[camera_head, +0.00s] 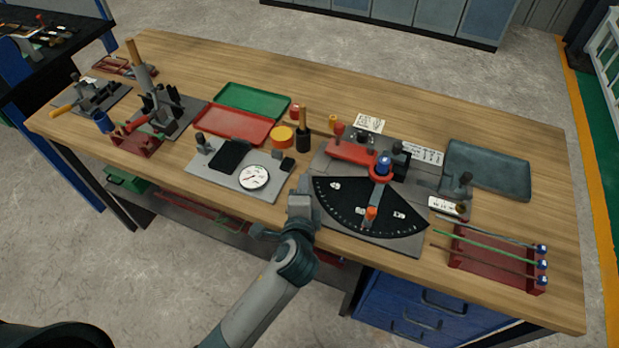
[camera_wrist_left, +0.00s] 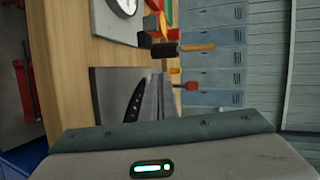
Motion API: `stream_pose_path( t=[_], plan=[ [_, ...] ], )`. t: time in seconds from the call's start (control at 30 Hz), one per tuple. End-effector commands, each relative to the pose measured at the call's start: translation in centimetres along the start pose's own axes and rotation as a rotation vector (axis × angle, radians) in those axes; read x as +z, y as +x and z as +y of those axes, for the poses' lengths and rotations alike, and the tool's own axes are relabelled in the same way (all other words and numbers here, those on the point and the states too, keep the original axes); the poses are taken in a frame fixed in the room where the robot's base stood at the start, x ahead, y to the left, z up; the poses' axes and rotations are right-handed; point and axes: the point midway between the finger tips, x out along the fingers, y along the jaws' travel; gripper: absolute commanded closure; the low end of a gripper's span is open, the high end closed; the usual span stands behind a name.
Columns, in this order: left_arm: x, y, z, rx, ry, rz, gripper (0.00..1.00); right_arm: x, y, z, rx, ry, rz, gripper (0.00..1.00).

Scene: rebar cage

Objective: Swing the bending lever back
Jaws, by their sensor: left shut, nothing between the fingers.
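The bending jig stands on a grey plate (camera_head: 325,222) at the right middle of the bench. Its black quadrant scale (camera_head: 345,204) has white marks and an orange marker (camera_head: 371,213). The red bending lever (camera_head: 351,151) reaches from the blue-topped pivot (camera_head: 383,163) to the back left, with a red knob (camera_head: 338,129) on its end. The knob also shows in the left wrist view (camera_wrist_left: 191,86). My left gripper (camera_head: 304,181) is shut and empty beside the scale's left corner, apart from the lever. Its fingers (camera_wrist_left: 158,97) show in the wrist view. My right gripper is out of view.
A dial gauge (camera_head: 254,177) on a plate is left of my gripper. A wooden-handled tool (camera_head: 303,135) and an orange roll (camera_head: 281,137) stand behind it. A red rack (camera_head: 490,270) with rods is at the front right.

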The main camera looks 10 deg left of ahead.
Motion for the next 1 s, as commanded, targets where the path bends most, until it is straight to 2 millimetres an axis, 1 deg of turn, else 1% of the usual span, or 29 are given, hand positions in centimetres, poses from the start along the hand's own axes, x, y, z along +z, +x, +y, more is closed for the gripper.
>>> stream_pose_path(
  t=[0.1, 0.3, 1.0],
  plan=[
    [0.4, -1.2, 0.1, 0.001, 0.000, 0.000, 1.00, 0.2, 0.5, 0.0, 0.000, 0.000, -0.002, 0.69],
    [0.7, -2.2, -0.1, 0.000, -0.001, 0.000, 1.00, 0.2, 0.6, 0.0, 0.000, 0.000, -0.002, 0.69],
    [0.7, -2.2, -0.1, 0.000, 0.000, 0.000, 1.00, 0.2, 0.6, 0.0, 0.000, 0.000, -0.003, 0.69]
  ],
)
